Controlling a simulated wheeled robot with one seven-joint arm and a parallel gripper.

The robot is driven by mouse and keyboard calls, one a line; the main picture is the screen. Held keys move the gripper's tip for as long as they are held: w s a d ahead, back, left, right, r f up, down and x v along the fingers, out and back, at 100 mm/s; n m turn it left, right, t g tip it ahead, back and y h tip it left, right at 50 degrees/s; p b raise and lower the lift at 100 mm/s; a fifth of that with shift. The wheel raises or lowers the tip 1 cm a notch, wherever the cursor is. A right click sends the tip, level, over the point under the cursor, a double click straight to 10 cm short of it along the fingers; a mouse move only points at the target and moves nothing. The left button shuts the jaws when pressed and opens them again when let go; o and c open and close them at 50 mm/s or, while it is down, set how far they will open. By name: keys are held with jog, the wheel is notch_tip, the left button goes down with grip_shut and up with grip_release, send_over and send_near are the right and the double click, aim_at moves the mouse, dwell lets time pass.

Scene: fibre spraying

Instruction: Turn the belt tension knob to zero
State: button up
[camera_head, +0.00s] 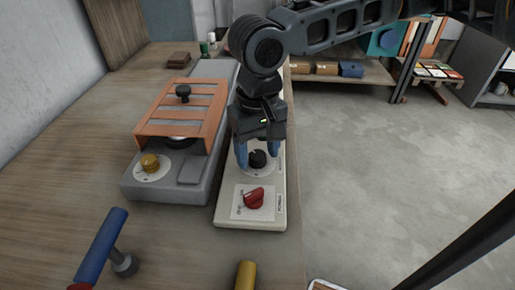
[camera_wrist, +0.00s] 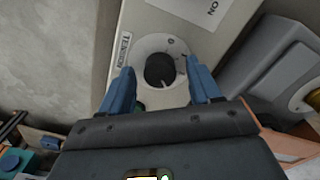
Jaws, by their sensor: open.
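The black belt tension knob (camera_head: 258,159) sits on a round pale dial on a cream control panel (camera_head: 250,222). In the wrist view the knob (camera_wrist: 160,69) lies between and just beyond my fingertips, with a "TENSION" label (camera_wrist: 124,48) beside the dial. A pale pointer line shows on the knob's edge. My gripper (camera_head: 258,155) is open, with one blue finger on each side of the knob. It also shows in the wrist view (camera_wrist: 162,82). I cannot tell whether the fingers touch the knob.
A red knob (camera_head: 254,198) sits on the same panel, nearer the front. A grey machine with an orange slatted cover (camera_head: 178,105) and a yellow knob (camera_head: 150,162) stands close on the left. A blue handle (camera_head: 103,245) and a yellow cylinder (camera_head: 246,275) are at the front.

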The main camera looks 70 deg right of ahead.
jog(key=c, duration=1)
jog(key=shift+c, duration=0.2)
